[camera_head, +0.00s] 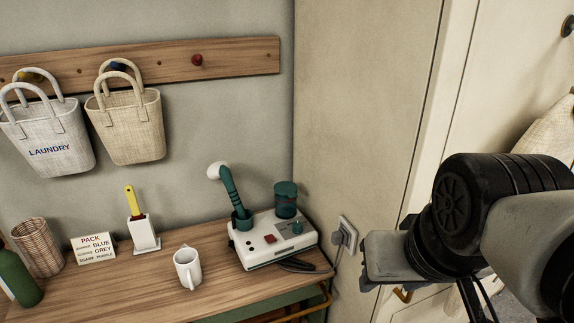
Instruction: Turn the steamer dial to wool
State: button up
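The steamer (275,240) is a white box near the right end of the wooden bench. A small green dial (297,227) sits on its top, toward the right. The dial's markings are too small to read, so I cannot tell its setting. A red button (270,239) is on the top. A green tank (286,199) stands at the back, and a green handle with a white head (228,187) stands upright at the left. My gripper (372,282) is right of the steamer, apart from it. Its fingers are barely visible, and I cannot see whether they are open.
A white mug (187,268) stands left of the steamer. Farther left are a yellow-handled brush in a white holder (143,233), a sign (93,249), a wicker basket (39,246) and a green bottle (16,278). A wall socket (346,236) is right of the steamer. Bags hang above.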

aim_at(297, 226)
jog(key=k+j+z, duration=0.1)
jog(key=j+z, duration=0.35)
jog(key=j, duration=1)
